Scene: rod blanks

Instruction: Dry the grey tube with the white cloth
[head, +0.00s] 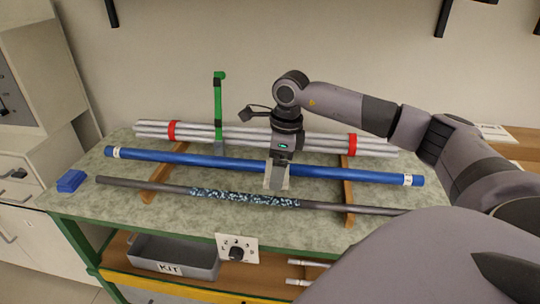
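The grey tube (140,183) lies across the front of the bench in the head view. Its middle stretch (240,198) is covered with pale, speckled wet drops. My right gripper (278,184) points down just above and behind the wet stretch, between the blue tube and the grey tube. It is shut on a small off-white cloth (268,177), which shows on both sides of the near finger. I cannot tell whether the cloth touches the grey tube. The tube's right end is hidden behind my own body. My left gripper is not in view.
A long blue tube (350,174) lies behind the grey one, and a red-banded bundle of pale rods (250,133) behind that. Wooden supports (348,190) run under them. A green upright (218,105) stands at the back. A blue block (71,181) sits at left; a KIT bin (175,257) is below.

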